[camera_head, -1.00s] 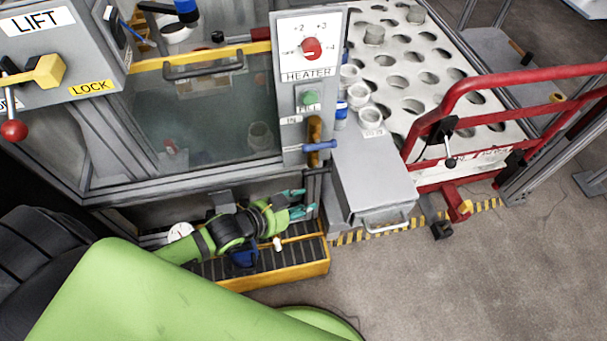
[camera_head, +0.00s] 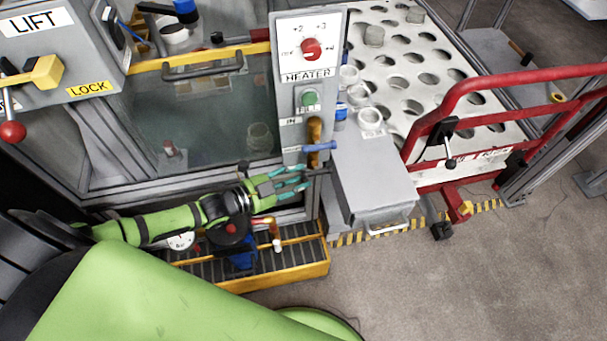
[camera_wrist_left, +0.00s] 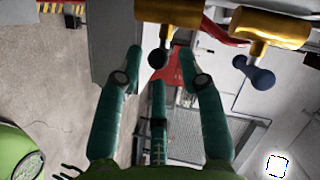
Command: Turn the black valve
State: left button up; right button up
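The black valve has a dark handle (camera_head: 318,171) below the blue-handled valve (camera_head: 320,146) on the panel's right edge. In the left wrist view its round black knob (camera_wrist_left: 157,58) sits under a brass body (camera_wrist_left: 168,20). My left gripper (camera_head: 300,176) is open, its teal fingertips just left of the black handle. In the left wrist view the gripper (camera_wrist_left: 160,70) has its fingers spread, with the black knob appearing between the tips; contact cannot be told. Small dark finger-like shapes (camera_wrist_left: 70,170) at the bottom left may be my right gripper, mostly cut off.
The blue handle (camera_wrist_left: 255,72) sits close beside the black one. A grey box (camera_head: 370,180) stands right of the valves. A yellow-edged grate (camera_head: 290,269) lies below my left arm. A red rail (camera_head: 470,90) stands farther right, with open floor in front.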

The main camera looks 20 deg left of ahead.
aim_at(303, 178)
pick_arm(q)
jog(key=shift+x, duration=1.25)
grip_shut()
jog(key=f+t+h+b, duration=0.1)
jog(key=b, duration=0.5)
jog(key=shift+f+n+t, duration=0.3)
jog(key=shift+t, duration=0.1)
pick_arm(e)
notch_tip(303, 178, down, 6)
pick_arm(q)
jog(key=n+t+h+b, duration=0.1)
jog(key=t+h+b, duration=0.1)
jog(key=b, duration=0.3)
jog(key=shift+w+t+b, duration=0.2)
jog(key=shift+t+b, duration=0.1)
jog(key=shift+b, duration=0.1)
jog(key=shift+r, duration=0.2)
pick_arm(e)
jog(key=w+t, duration=0.4)
jog(key=w, duration=1.4)
jog(key=shift+w+a+f, duration=0.15)
jog(key=shift+a+f, duration=0.2)
jog(key=shift+a, duration=0.05)
